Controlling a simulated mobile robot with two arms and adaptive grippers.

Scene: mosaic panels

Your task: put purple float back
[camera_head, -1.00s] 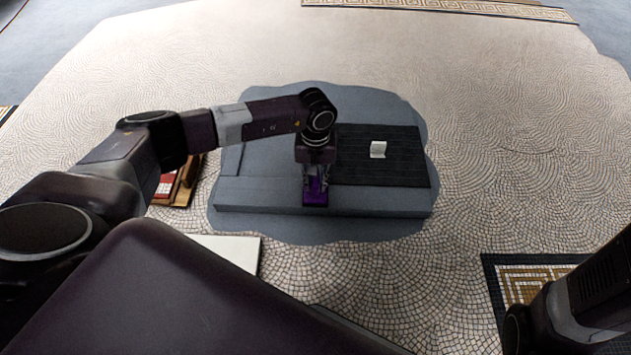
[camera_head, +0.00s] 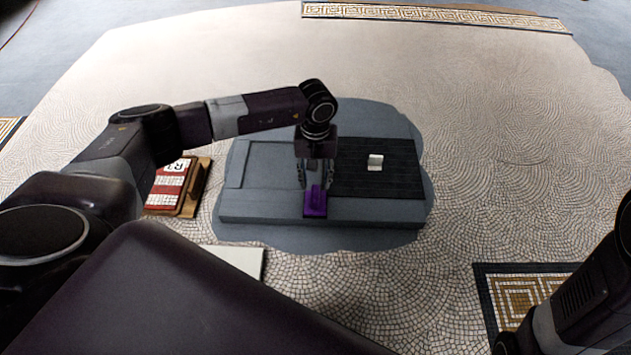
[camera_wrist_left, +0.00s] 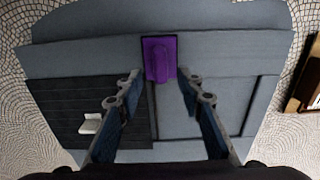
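The purple float (camera_head: 315,206) lies at the front edge of the grey bench (camera_head: 260,208), handle side up. In the left wrist view the float (camera_wrist_left: 159,68) shows its raised handle and a dark rim. My left gripper (camera_head: 316,184) points down just above and behind the float. Its two fingers are spread apart and empty, and the left wrist view shows the fingertips (camera_wrist_left: 161,78) on either side of the float's handle end with gaps between. My right arm shows at the lower right, but its gripper is out of the picture.
A small white block (camera_head: 375,162) stands on the dark ribbed panel (camera_head: 400,180) on the bench's right. A recessed grey panel (camera_head: 268,165) is on the left. A wooden tray with red-and-white pieces (camera_head: 172,188) lies left of the bench.

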